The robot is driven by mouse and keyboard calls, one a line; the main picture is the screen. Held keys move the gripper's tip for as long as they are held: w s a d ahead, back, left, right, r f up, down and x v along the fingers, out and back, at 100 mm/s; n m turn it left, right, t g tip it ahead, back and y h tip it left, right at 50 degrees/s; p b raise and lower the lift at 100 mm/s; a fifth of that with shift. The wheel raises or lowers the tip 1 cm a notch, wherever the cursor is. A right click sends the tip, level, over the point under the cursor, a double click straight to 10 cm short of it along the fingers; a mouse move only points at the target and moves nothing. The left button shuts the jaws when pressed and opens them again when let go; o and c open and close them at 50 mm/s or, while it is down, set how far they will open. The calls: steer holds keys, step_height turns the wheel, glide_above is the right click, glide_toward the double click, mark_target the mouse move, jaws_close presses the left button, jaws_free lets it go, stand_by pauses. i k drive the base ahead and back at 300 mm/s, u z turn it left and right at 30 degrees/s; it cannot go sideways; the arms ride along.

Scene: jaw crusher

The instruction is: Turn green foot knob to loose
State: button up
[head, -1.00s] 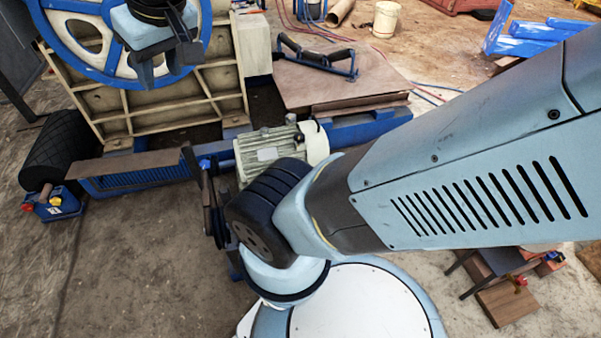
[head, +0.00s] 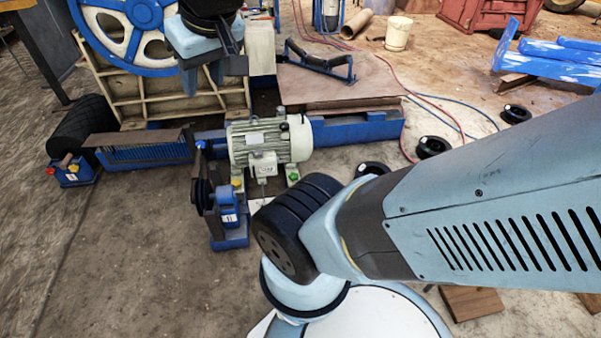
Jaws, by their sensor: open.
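A cream electric motor (head: 270,140) with a finned body sits on the blue frame near the picture's middle in the head view. A small green knob (head: 293,177) shows at its right front foot, and a yellow knob (head: 237,183) at its left front foot. The green knob is too small to read its setting. My gripper (head: 203,78) hangs at the upper left, in front of the blue flywheel. Its fingers point down, apart and empty. It is well away from the green knob in the picture.
A blue flywheel (head: 125,30) stands behind my gripper. A blue stand (head: 229,220) with a small label is left of and in front of the motor. A roller bracket (head: 320,62) lies on a brown plate behind. Concrete floor (head: 130,250) at left is clear.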

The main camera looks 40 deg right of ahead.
mark_target(294, 177)
steer(key=k, duration=0.75)
steer(key=z, duration=0.65)
steer(key=i, duration=1.5)
